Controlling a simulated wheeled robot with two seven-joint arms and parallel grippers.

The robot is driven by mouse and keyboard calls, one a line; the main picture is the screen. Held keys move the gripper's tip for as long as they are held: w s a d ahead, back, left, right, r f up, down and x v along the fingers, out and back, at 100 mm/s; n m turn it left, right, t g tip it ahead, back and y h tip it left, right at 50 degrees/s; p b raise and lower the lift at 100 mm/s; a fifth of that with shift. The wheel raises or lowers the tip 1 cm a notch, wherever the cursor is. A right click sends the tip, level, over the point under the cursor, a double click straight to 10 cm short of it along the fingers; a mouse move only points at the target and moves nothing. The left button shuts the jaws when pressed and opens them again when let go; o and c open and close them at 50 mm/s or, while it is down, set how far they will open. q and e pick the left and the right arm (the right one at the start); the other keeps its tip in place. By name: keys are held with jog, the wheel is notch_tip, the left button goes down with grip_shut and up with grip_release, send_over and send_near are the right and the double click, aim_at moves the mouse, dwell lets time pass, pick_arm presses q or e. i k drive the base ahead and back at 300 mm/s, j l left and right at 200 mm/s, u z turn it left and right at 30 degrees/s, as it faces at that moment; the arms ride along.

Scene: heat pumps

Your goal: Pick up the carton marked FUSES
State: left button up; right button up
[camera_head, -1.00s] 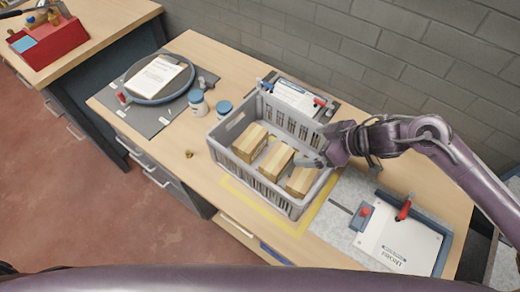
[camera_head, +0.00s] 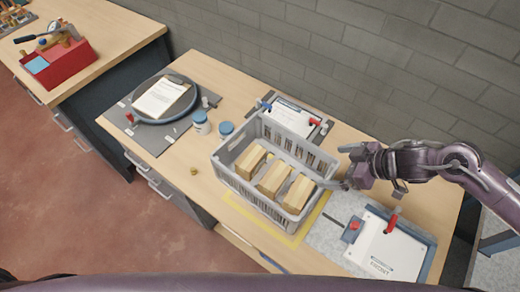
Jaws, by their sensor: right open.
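Three tan cartons stand in a row inside a grey slatted crate (camera_head: 236,180): a left one (camera_head: 251,162), a middle one (camera_head: 275,177) and a right one (camera_head: 298,193). No marking on them is legible, so I cannot tell which says FUSES. My right gripper (camera_head: 343,167) is open and empty at the crate's right edge, near the right carton, its fingers pointing left. I cannot tell its exact height above the rim. My left gripper is not in view.
The crate stands on a yellow-outlined area (camera_head: 297,237) of the wooden bench. A brick wall runs behind.

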aim_at(251, 161)
jog(key=k+j, duration=0.3)
jog(key=k, duration=0.15)
jog(key=k+j, duration=0.3)
jog(key=k, duration=0.2)
jog(key=k+j, duration=0.25)
jog(key=k, duration=0.2)
